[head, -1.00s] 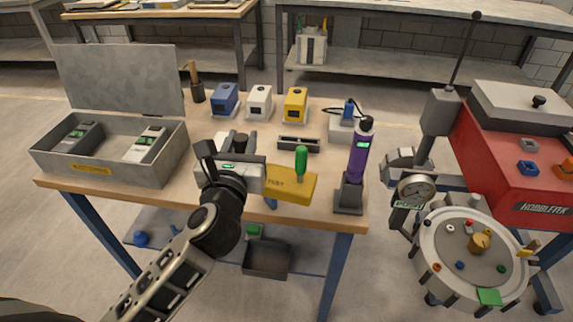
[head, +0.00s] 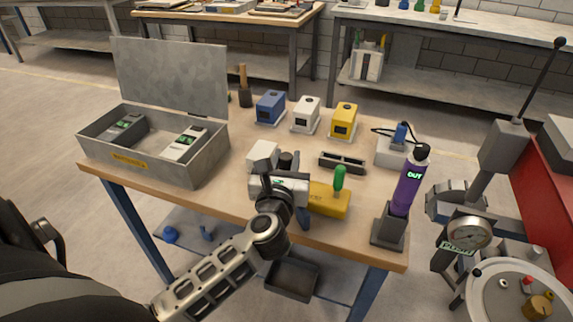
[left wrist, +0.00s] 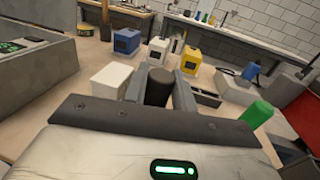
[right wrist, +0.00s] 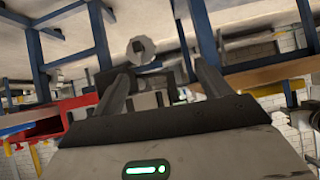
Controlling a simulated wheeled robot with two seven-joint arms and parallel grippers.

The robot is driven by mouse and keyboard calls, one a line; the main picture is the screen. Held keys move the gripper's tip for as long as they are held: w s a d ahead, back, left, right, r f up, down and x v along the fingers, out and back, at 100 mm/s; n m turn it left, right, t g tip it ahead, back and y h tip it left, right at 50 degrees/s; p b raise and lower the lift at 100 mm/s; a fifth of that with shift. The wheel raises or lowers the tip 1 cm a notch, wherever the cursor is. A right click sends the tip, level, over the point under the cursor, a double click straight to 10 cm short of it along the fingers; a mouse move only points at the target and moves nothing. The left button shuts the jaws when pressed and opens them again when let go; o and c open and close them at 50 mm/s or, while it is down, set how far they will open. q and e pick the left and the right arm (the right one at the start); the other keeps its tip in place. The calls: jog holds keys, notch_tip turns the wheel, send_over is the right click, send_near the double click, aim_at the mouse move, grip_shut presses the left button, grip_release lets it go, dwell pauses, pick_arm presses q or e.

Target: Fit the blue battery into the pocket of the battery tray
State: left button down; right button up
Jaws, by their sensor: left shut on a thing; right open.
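A blue block-shaped unit with a dark front panel (head: 270,107) stands at the back of the wooden table; I cannot tell for sure that it is the blue battery. It also shows in the left wrist view (left wrist: 126,41). A dark slotted tray (head: 343,162), perhaps the battery tray, lies at mid-table, right of my left gripper (head: 287,172). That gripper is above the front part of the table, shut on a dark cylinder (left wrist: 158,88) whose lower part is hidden. My right gripper (right wrist: 152,85) is open and empty in the right wrist view.
White (head: 306,114) and yellow (head: 343,121) units stand beside the blue one. A yellow block (head: 330,199), a green handle (head: 339,178) and a purple cylinder (head: 409,183) in a holder are to the right. An open grey case (head: 200,173) stands left.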

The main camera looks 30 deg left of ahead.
pick_arm(q)
jog(key=shift+f, duration=0.15)
jog(key=shift+f+b, duration=0.45)
jog(key=shift+f, duration=0.05)
jog(key=c, duration=1.1)
grip_release()
jog(key=shift+f, duration=0.15)
jog(key=shift+c, duration=0.2)
